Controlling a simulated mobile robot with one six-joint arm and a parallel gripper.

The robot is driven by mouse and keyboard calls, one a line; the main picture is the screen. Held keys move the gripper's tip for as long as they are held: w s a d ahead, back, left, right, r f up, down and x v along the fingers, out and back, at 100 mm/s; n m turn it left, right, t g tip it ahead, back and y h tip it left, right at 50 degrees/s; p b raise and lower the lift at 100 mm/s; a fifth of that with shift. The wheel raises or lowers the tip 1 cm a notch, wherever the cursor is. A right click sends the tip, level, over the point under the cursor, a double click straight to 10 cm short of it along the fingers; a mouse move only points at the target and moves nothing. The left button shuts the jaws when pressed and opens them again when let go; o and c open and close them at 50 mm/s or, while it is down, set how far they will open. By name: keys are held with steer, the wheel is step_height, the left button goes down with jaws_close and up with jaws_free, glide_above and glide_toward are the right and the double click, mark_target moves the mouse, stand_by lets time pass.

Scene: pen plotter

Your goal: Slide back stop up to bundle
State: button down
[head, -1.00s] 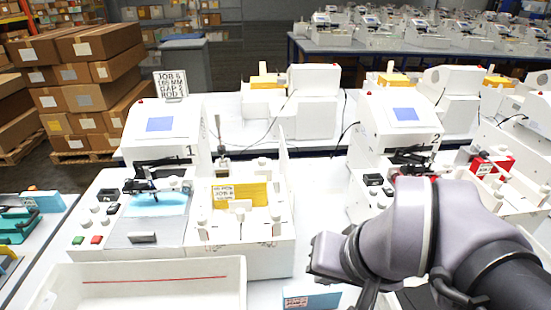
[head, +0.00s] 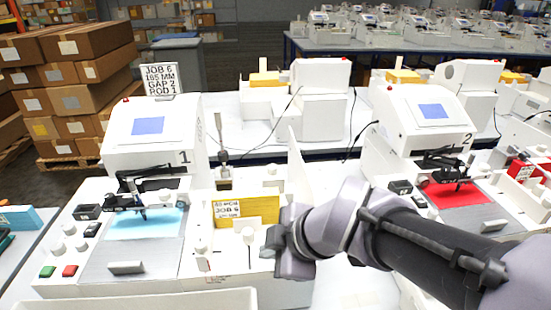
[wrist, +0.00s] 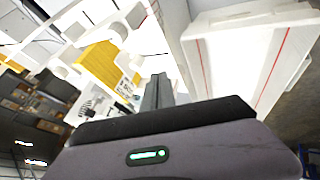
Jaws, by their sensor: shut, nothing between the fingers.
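The yellow bundle (head: 262,211) stands in the white tray section right of plotter 1, with a white job label (head: 227,209) at its left. It also shows in the wrist view (wrist: 97,66). A white knobbed post (head: 249,238) stands in front of the bundle, and another white knob (head: 271,170) rises behind it. I cannot tell which white part is the back stop. My gripper (head: 268,241) is in front of the tray's right part, near the knobbed post; contact cannot be told. In the wrist view its fingers (wrist: 157,92) are together and empty.
Plotter 1 (head: 152,135) holds a blue sheet (head: 150,224) at the left. Plotter 2 (head: 424,115) with a red sheet (head: 462,200) stands at the right. A white bin (head: 150,300) lies in front. A tall white panel (head: 297,185) rises at the tray's right side.

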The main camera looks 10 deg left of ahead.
mark_target(251, 232)
steer(key=b+x, duration=0.3)
steer(key=x, duration=0.6)
steer(key=shift+s+f, duration=0.1)
steer(key=shift+f, duration=0.25)
steer(key=w, duration=0.2)
steer(key=shift+w+a+r, duration=0.2)
steer(key=shift+w+r, duration=0.15)
steer(key=shift+w, duration=0.05)
steer(key=shift+w+a, duration=0.15)
steer(key=shift+w, duration=0.4)
steer(key=w, duration=0.1)
steer(key=w+b, duration=0.1)
steer(key=w, duration=0.1)
steer(key=shift+w+a, duration=0.25)
steer(key=shift+a, duration=0.15)
steer(key=shift+s+f, duration=0.1)
